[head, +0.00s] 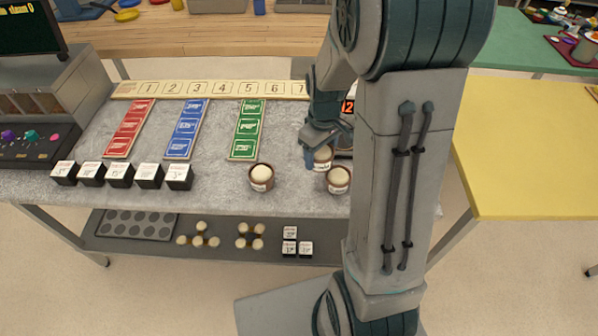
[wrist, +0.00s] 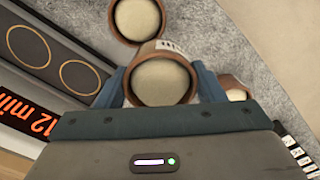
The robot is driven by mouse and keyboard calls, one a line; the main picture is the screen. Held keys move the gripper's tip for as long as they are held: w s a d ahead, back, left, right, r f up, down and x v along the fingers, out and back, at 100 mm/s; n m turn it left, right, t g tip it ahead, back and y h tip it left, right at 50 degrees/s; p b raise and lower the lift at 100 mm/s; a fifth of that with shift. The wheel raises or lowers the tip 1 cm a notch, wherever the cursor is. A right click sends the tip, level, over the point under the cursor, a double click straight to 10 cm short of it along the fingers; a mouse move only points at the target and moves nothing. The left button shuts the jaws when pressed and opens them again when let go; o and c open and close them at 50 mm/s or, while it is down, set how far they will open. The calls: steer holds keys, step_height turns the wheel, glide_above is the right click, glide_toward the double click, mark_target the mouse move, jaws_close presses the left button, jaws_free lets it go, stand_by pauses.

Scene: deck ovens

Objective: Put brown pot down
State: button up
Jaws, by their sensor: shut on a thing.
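A brown pot (wrist: 160,82) with a pale, cream top is between the two fingers of my gripper (wrist: 163,85) in the wrist view. My gripper is shut on this pot. In the head view my gripper (head: 317,150) is over the right part of the grey table, and the held brown pot (head: 323,158) shows partly below it. I cannot tell whether the pot touches the table. Two similar brown pots stand close by: one at the left (head: 261,178) and one at the right (head: 338,181), both near the front edge.
Red (head: 129,128), blue (head: 186,128) and green (head: 247,130) strips lie on the grey table (head: 215,180). Several black-and-white blocks (head: 121,175) line the front left. A device with an orange display (wrist: 30,118) is beside my gripper. The shelf below holds more items.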

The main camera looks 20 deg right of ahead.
steer(key=a+f, duration=0.2)
steer(key=a, duration=0.1)
steer(key=a+f, duration=0.1)
steer(key=a, duration=0.1)
steer(key=shift+a, duration=0.15)
steer(key=shift+f+p, duration=0.5)
steer(key=shift+f, duration=1.6)
steer(key=shift+f, duration=0.1)
steer(key=o, duration=1.1)
